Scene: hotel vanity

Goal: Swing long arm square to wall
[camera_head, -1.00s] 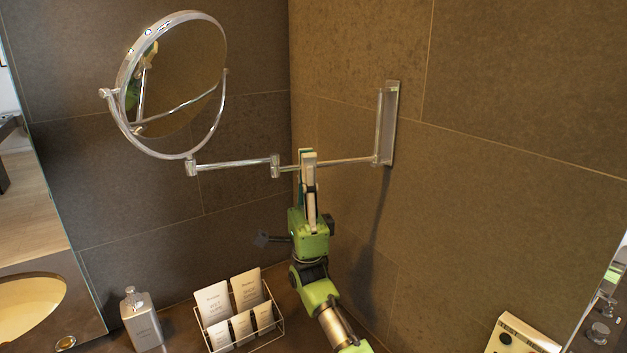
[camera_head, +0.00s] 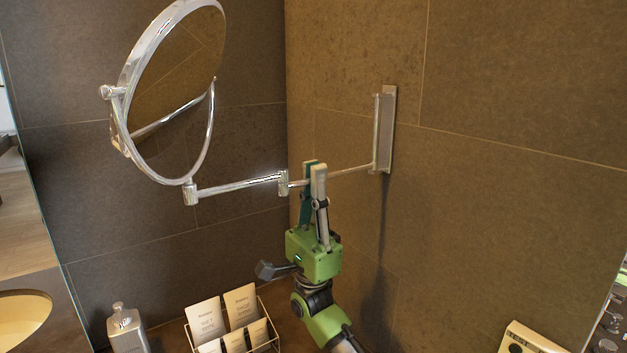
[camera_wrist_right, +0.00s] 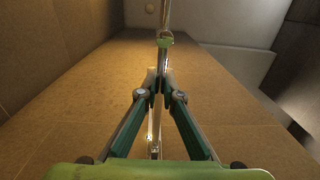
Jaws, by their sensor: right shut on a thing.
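The round chrome mirror (camera_head: 178,75) hangs in its U-shaped yoke at the upper left of the head view. A chrome arm (camera_head: 238,186) runs from below the yoke to a middle joint (camera_head: 283,183). A second arm section (camera_head: 350,171) runs from that joint to the wall bracket (camera_head: 388,130) on the right wall. My right gripper (camera_head: 315,168) is shut on this second section, just right of the middle joint. The right wrist view shows its fingers (camera_wrist_right: 159,80) closed around the bar, with the joint beyond them. My left gripper is not in view.
A wire rack with several cards (camera_head: 240,307) stands on the counter below, left of my right arm. A metal dispenser bottle (camera_head: 127,328) stands left of it. A pale box (camera_head: 530,338) is at the lower right. The wall corner lies behind the middle joint.

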